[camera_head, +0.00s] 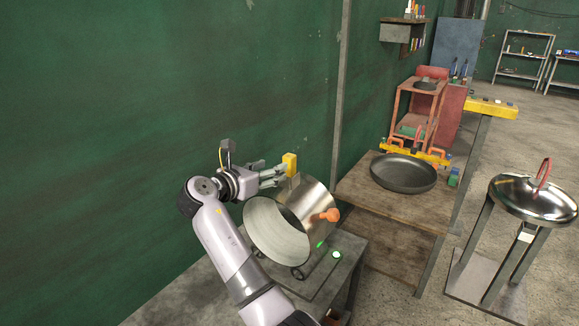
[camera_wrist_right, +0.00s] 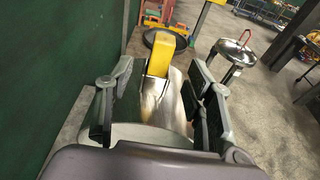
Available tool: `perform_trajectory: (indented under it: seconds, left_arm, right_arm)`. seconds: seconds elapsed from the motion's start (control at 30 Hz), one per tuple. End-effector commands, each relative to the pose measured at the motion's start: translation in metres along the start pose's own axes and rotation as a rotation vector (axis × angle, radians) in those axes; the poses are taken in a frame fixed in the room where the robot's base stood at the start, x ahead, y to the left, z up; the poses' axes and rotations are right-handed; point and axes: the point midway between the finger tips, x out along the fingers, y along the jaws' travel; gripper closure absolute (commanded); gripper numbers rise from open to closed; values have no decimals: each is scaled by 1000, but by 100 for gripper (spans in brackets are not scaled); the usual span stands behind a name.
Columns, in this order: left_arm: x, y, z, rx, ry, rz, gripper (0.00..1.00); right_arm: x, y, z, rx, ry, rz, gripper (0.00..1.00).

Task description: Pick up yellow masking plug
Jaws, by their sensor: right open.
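The yellow masking plug (camera_head: 290,160) stands at the upper rim of a tilted, shiny metal cylinder (camera_head: 275,232). My right gripper (camera_head: 277,174) comes from the left, with its fingers close to the plug. In the right wrist view the yellow plug (camera_wrist_right: 162,52) shows just beyond and between the fingertips of the open right gripper (camera_wrist_right: 160,76). A gap shows on each side of the plug, and I see no grip on it. My left gripper is not in view.
An orange knob-like part (camera_head: 328,215) sticks out of the cylinder's right side. The cylinder rests on a grey table (camera_head: 190,293) beside a green wall (camera_head: 150,100). To the right are a wooden bench with a dark pan (camera_head: 403,173) and a stand with a shiny lid (camera_head: 530,200).

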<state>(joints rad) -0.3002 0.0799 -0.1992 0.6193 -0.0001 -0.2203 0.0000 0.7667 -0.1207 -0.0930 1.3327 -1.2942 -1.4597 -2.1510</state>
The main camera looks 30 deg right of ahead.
Motion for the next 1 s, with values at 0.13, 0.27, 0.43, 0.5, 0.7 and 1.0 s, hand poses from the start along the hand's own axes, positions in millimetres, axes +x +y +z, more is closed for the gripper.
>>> perform_trajectory:
  seconds: [0.13,0.27,0.43,0.5,0.7,1.0]
  left_arm:
    - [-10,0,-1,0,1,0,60]
    - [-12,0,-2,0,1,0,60]
    - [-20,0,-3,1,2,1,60]
    - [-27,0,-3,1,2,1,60]
    - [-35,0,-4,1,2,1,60]
    - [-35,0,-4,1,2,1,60]
  right_arm:
    - [27,0,2,-2,1,-2,52]
    - [38,0,1,0,1,0,52]
    - [50,-2,6,1,0,-2,52]
    - [60,-3,10,0,0,-1,52]
    - [87,-4,10,1,1,0,52]
    - [92,-4,7,1,2,0,52]
